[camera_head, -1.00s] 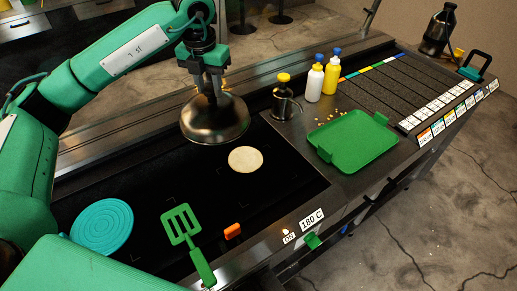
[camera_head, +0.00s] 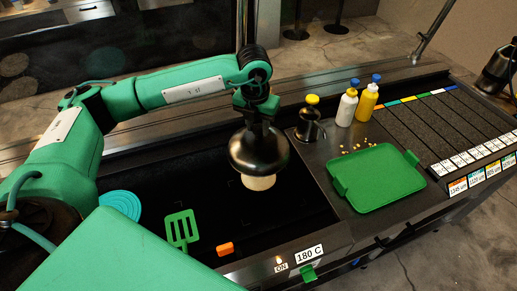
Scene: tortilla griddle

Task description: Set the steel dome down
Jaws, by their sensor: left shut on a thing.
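The steel dome (camera_head: 257,153) is a dark, shiny, round cover with a knob on top. My left gripper (camera_head: 258,118) is shut on its knob and holds it from above, over the black griddle (camera_head: 180,185). A pale tortilla (camera_head: 259,183) shows below the dome's near rim; its far part is hidden behind the dome. I cannot tell how large the gap is between the dome's rim and the griddle. My right gripper is not in view.
A green spatula (camera_head: 182,229), an orange block (camera_head: 225,249) and a teal ribbed disc (camera_head: 121,204) are at the near left. A steel canister (camera_head: 309,127), two bottles (camera_head: 356,103) and a green tray (camera_head: 377,180) stand to the right. Bare griddle lies left of the dome.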

